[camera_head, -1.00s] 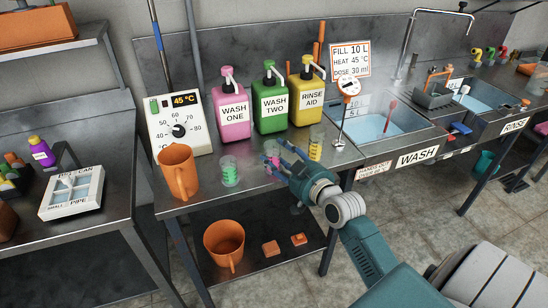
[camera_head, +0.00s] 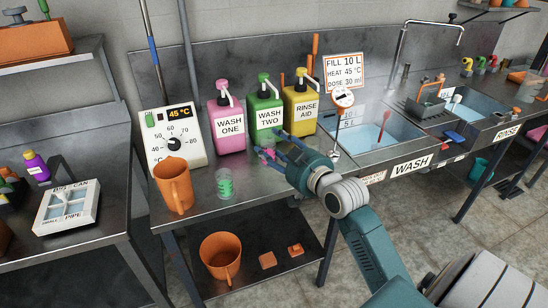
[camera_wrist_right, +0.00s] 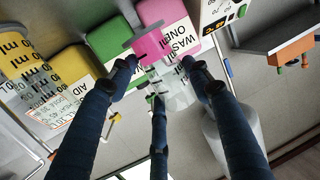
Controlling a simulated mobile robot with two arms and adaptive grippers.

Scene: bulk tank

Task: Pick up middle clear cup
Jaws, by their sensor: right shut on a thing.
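My right gripper (camera_head: 268,156) is shut on the middle clear cup, over the bench in front of the green bottle. In the head view the fingers hide most of this cup, with only pink bits showing. In the right wrist view the clear cup (camera_wrist_right: 178,88) sits between the dark fingers of the gripper (camera_wrist_right: 160,85). I cannot tell whether it is clear of the bench. A clear cup with green marks (camera_head: 225,184) stands to the left of the gripper. The right-hand cup with yellow marks is hidden in the head view. My left gripper is not in view.
Pink (camera_head: 228,128), green (camera_head: 265,115) and yellow (camera_head: 300,108) pump bottles stand close behind the gripper. An orange jug (camera_head: 174,186) and a dial heater box (camera_head: 172,138) are at the left. The wash sink (camera_head: 375,135) lies to the right.

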